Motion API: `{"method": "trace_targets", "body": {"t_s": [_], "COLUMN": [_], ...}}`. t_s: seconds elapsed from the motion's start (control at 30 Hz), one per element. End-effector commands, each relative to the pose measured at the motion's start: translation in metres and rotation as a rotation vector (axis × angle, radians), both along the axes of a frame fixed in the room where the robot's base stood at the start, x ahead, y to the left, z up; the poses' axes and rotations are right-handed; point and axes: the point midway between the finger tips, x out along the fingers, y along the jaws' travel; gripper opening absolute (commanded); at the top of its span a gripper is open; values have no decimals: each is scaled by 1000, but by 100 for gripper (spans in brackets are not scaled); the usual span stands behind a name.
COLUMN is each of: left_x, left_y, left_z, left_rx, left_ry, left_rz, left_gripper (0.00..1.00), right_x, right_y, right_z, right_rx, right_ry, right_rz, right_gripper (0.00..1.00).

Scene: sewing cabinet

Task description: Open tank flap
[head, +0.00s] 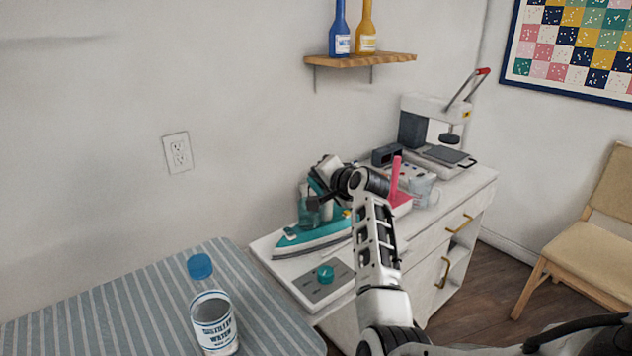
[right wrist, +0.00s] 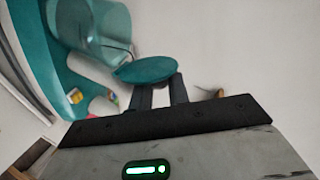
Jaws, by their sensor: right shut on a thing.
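A teal and white iron (head: 312,236) stands on the white cabinet, its soleplate down and its nose to the left. It also shows along the left of the right wrist view (right wrist: 45,65), with its clear teal water tank (right wrist: 98,22). My right gripper (head: 314,203) is at the tank end of the iron. In the right wrist view its two dark fingers (right wrist: 160,88) are shut on the oval teal tank flap (right wrist: 146,69). The flap's hinge and the tank opening are not clear to see. My left gripper is out of view.
A control plate with a teal knob (head: 325,274) lies in front of the iron. A water bottle (head: 213,310) stands on the striped ironing board (head: 130,305). A heat press (head: 435,130) and a pink item (head: 396,178) are farther right on the cabinet (head: 440,225).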

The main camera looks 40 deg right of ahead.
Motion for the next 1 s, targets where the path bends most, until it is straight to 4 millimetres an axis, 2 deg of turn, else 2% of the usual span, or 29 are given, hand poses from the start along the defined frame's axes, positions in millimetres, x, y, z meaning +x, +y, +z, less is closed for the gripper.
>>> {"method": "trace_targets", "body": {"t_s": [0.4,1.0], "left_x": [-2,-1], "left_y": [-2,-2], "left_z": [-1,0], "left_rx": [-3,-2], "left_ry": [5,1], "left_rz": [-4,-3], "left_gripper": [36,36], "right_x": [1,2], "right_y": [-11,-13], "right_z": [-1,-2], "right_rx": [245,300], "right_ry": [20,25], "right_rz": [2,3], "right_gripper": [0,0]}}
